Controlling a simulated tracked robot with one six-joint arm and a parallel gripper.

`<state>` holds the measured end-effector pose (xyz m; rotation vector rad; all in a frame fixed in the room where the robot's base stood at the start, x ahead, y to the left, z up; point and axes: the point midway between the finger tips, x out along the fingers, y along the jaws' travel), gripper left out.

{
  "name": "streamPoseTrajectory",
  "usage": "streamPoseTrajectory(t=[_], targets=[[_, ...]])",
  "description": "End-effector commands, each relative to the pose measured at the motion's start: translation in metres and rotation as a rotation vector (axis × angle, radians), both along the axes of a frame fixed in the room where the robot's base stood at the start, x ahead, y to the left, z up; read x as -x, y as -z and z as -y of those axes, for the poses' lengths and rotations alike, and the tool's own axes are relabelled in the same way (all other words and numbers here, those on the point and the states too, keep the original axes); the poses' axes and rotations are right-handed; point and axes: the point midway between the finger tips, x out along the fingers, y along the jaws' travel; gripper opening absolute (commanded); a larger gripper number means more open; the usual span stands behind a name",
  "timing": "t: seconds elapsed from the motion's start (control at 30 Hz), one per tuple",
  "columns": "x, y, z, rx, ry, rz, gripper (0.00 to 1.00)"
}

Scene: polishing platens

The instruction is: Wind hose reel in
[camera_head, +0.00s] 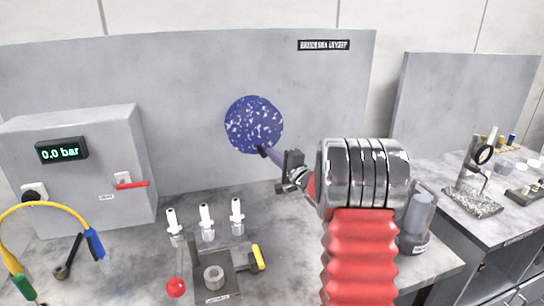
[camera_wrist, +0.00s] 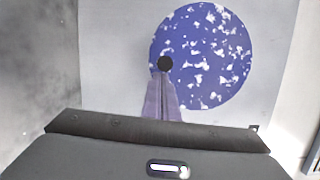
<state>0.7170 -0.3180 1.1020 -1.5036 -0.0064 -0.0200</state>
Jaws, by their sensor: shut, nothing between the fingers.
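The hose reel appears to be the blue disc with white speckles (camera_head: 254,118), upright on the grey back panel; it also fills the upper right of the wrist view (camera_wrist: 215,60). A small black knob (camera_wrist: 164,63) shows over the disc's left part in the wrist view, and at its lower edge in the head view. My gripper (camera_head: 268,155) reaches in from the right. Its tapered purple-grey fingers (camera_wrist: 164,76) are shut, with their tips at the knob. I cannot tell whether they touch it. No hose is seen running from the disc.
A grey box (camera_head: 80,170) with a "0.0 bar" display and a red lever (camera_head: 131,185) stands left. White-tipped fittings (camera_head: 207,220) and a fixture with a red ball (camera_head: 176,287) stand on the bench. A yellow-blue hose (camera_head: 45,206) arches at left. Another bench (camera_head: 490,215) is at right.

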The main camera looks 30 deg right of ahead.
Motion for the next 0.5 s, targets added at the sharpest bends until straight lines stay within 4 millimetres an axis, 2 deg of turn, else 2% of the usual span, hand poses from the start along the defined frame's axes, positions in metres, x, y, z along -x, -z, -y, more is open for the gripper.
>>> streamPoseTrajectory(t=[0.4,0.5], targets=[[0.004,0.004,0.034,0.000,-0.005,-0.001,0.00],[0.016,0.003,0.032,-0.001,-0.006,-0.001,0.00]])
